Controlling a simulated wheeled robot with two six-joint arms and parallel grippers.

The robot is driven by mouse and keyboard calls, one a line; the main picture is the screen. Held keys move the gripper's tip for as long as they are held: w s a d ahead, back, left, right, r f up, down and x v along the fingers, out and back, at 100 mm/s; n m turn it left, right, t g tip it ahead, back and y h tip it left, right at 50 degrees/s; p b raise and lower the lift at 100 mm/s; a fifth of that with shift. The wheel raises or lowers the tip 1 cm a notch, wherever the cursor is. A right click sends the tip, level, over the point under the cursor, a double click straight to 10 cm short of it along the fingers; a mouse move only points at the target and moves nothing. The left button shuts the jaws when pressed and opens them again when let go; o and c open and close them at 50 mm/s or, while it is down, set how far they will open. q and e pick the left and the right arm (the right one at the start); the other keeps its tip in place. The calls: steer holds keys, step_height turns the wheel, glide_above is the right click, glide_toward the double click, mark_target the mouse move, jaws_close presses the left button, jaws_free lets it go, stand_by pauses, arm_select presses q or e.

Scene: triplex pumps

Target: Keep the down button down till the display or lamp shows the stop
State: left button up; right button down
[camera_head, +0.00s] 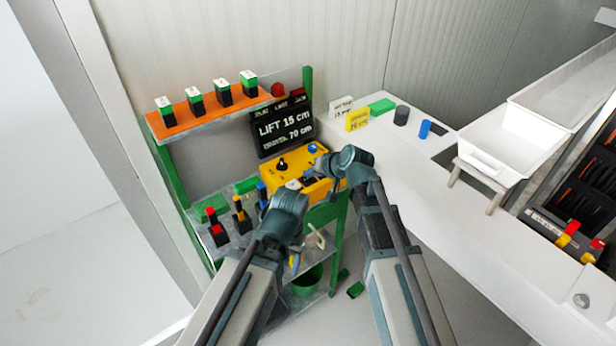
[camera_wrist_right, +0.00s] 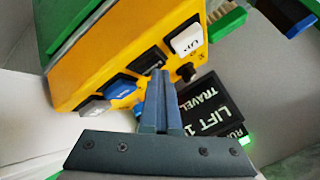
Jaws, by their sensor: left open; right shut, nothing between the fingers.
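The yellow control box (camera_head: 283,168) stands on the green-framed rack. In the right wrist view the box (camera_wrist_right: 115,40) shows a white button marked UP (camera_wrist_right: 187,40), a black part (camera_wrist_right: 148,61), a blue button (camera_wrist_right: 122,88) and a pale button (camera_wrist_right: 95,107). I cannot read a down mark. The black display (camera_head: 283,128) reads LIFT 15 cm and, below, 70 cm; it shows partly in the wrist view (camera_wrist_right: 210,112). My right gripper (camera_wrist_right: 158,78) is shut and empty, its tips close over the box face; contact is unclear. My left gripper (camera_head: 296,245) is open, lower down.
A small green light (camera_wrist_right: 243,140) glows at the display's edge. A red dome (camera_head: 278,90) sits by the upper orange shelf (camera_head: 210,110). A white counter (camera_head: 410,155) with small blocks and a white tray (camera_head: 510,140) lie to the right. A green bin (camera_head: 308,281) stands below.

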mark_target(310, 181)
steer(key=shift+r+p, duration=0.95)
steer(key=shift+p, duration=0.05)
step_height(310, 181, up, 5)
steer(key=p, duration=0.5)
steer(key=shift+r, duration=0.1)
steer(key=shift+s, duration=0.1)
